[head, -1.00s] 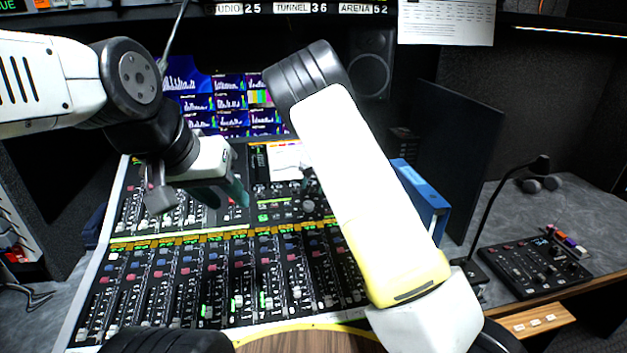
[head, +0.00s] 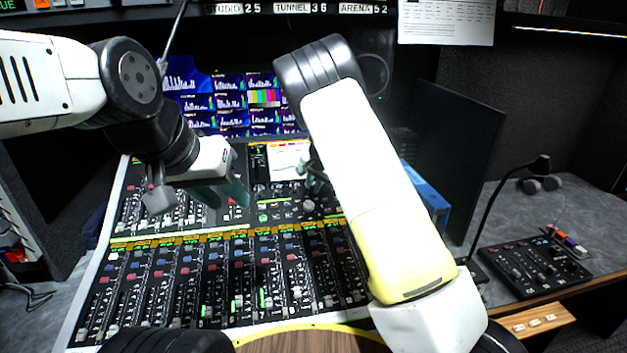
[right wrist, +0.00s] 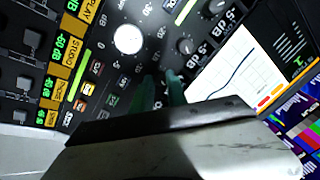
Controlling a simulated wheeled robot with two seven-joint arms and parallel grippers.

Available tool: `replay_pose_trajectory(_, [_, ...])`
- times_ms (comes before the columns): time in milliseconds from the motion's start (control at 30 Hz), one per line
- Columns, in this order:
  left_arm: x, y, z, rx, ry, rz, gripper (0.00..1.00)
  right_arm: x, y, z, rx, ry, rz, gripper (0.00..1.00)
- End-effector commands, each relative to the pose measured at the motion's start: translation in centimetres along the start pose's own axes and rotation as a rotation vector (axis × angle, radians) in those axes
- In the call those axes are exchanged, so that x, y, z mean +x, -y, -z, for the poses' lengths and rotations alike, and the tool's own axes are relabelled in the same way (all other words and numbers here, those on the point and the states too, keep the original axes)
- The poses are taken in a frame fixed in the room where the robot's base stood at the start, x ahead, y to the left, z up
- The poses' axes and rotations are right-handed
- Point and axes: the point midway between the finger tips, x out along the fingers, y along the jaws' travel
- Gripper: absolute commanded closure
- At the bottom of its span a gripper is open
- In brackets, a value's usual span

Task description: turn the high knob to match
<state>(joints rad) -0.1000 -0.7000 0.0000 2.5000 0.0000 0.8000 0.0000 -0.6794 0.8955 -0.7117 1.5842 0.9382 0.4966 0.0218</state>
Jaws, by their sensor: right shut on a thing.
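My right gripper (head: 314,180) is at the upper middle of the mixing desk in the head view, partly covered by my right forearm. In the right wrist view its green fingertips (right wrist: 163,90) are close together on the desk face, shut on a small dark knob that they mostly hide. I cannot read that knob's pointer. A large pale knob (right wrist: 128,39) and a dark knob (right wrist: 185,46) with dB markings stand near. A white screen with a dark curve (right wrist: 232,68) lies beside them. My left gripper (head: 222,191) is open and empty above the desk's left part.
The mixing desk (head: 190,238) is crowded with faders and small knobs. Lit monitors (head: 226,103) stand behind it. A blue binder (head: 430,198) is partly behind my right arm. A small black control panel (head: 534,265) sits on the right counter.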

Motion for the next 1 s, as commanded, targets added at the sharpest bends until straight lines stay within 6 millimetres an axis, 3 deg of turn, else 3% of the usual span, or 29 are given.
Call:
replay_pose_trajectory(400, [0.0, 0.0, 0.0, 0.0, 0.0, 0.0, 0.64, -0.02, 0.11, -0.09, 0.221, -0.019, -0.004, 1.0])
replay_pose_trajectory(967, [0.0, 0.0, 0.0, 0.0, 0.0, 0.0, 0.64, -0.02, 0.15, -0.12, 0.264, -0.023, -0.005, 1.0])
replay_pose_trajectory(1000, [0.0, 0.0, 0.0, 0.0, 0.0, 0.0, 0.64, -0.02, 0.15, -0.12, 0.264, -0.023, -0.005, 0.8])
